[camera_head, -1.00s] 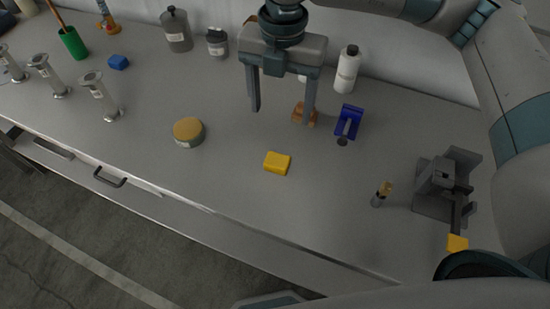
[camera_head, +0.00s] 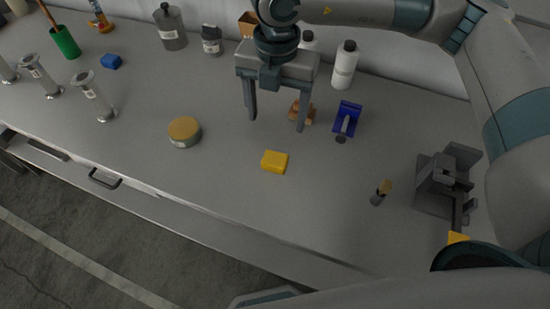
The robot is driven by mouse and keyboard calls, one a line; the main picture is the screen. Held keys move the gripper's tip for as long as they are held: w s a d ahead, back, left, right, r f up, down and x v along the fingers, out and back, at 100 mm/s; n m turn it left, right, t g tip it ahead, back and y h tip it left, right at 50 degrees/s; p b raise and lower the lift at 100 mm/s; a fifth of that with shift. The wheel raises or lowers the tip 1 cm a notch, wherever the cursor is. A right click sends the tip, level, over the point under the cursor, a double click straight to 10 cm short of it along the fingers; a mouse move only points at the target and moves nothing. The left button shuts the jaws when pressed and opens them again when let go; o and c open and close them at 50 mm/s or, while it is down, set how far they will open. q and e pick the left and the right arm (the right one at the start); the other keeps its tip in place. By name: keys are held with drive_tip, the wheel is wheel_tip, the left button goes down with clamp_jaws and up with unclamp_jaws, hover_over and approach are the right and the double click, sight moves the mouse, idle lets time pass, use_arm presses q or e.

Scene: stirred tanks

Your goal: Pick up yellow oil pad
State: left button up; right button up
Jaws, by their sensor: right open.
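The yellow oil pad (camera_head: 275,162) is a small bright yellow block lying flat on the grey bench top, near the middle of the picture. My right gripper (camera_head: 276,125) is open and empty, pointing down, with its two fingers spread. In the picture it is just above and behind the pad, apart from it. No part of the pad is hidden. My left gripper does not show in this view.
A round tin with a tan top (camera_head: 184,131) stands left of the pad. An orange-brown object (camera_head: 303,111) is behind the right finger, beside a blue holder (camera_head: 347,118). A grey fixture (camera_head: 442,182) stands at right. The bench is clear in front of the pad.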

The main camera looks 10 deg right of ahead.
wheel_tip(320, 180, down, 3)
drive_tip(key=p, duration=0.3)
hover_over(275, 158)
drive_tip(key=f, duration=0.5)
drive_tip(key=shift+w+d+f, duration=0.2)
drive_tip(key=shift+w, duration=0.05)
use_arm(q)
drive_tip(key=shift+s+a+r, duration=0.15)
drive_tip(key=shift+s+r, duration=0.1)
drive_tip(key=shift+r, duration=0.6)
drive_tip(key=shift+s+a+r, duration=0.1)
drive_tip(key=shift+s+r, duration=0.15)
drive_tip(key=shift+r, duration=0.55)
use_arm(e)
drive_tip(key=shift+f, duration=0.5)
drive_tip(key=shift+s+a+f+p, duration=0.1)
drive_tip(key=shift+s+f+p, duration=0.1)
drive_tip(key=shift+f+p, duration=0.65)
wheel_tip(275, 158, down, 3)
drive_tip(key=shift+s+a+r+p, duration=0.1)
drive_tip(key=shift+r+p, duration=0.05)
drive_tip(key=shift+p, duration=0.6)
drive_tip(key=shift+f, duration=0.45)
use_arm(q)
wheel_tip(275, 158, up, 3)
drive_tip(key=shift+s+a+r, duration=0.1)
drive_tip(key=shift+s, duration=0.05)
